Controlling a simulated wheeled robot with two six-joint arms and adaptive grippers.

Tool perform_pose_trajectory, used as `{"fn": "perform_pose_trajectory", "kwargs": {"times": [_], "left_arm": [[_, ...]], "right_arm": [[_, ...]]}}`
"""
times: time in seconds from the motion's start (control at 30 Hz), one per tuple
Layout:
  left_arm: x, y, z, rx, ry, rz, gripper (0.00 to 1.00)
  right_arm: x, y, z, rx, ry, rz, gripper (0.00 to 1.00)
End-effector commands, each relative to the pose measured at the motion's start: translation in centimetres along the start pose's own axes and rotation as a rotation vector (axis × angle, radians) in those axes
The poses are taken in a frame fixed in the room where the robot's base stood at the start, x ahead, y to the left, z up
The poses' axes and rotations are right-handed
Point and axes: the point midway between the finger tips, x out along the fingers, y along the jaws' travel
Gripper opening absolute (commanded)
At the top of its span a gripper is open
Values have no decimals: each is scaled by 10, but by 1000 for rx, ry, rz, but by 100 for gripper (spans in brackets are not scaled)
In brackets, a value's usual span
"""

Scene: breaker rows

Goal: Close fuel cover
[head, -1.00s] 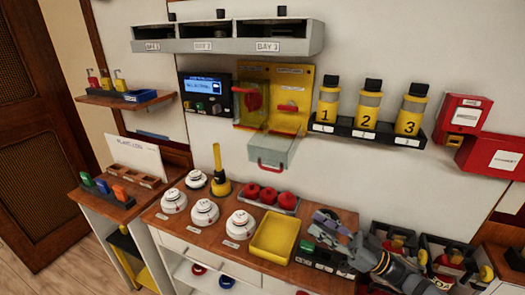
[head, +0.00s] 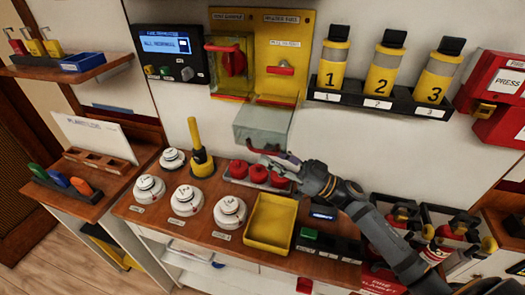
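The yellow panel (head: 260,84) on the wall has two halves. Its left half has a clear yellowish cover (head: 229,62) over a red knob. Its right half has a bare red handle (head: 280,68). A grey translucent cover (head: 262,124) is swung down below the right half, with a red bar handle (head: 262,149) along its front edge. My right gripper (head: 277,161) is at the right end of this bar, at or very near it. I cannot tell whether its fingers are closed on the bar. My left gripper is not in view.
Yellow canisters (head: 381,73) numbered 1 to 3 stand in a rack right of the panel. Red knobs (head: 257,173) on a grey block sit just below my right gripper. A yellow tray (head: 268,222) and white detectors (head: 187,199) stand on the counter (head: 160,232).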

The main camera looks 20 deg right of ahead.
Motion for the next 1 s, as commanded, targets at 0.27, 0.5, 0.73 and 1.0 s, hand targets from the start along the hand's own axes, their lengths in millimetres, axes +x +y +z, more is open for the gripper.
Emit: {"fn": "perform_pose_trajectory", "kwargs": {"times": [0.27, 0.5, 0.73, 1.0], "left_arm": [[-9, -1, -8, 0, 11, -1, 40], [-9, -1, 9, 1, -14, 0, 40], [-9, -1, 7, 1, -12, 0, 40], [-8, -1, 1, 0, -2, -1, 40]], "right_arm": [[27, 0, -1, 0, 2, 1, 34], [28, 0, 0, 0, -2, 1, 34], [28, 0, 0, -1, -2, 0, 9], [28, 0, 0, -1, -2, 0, 0]]}}
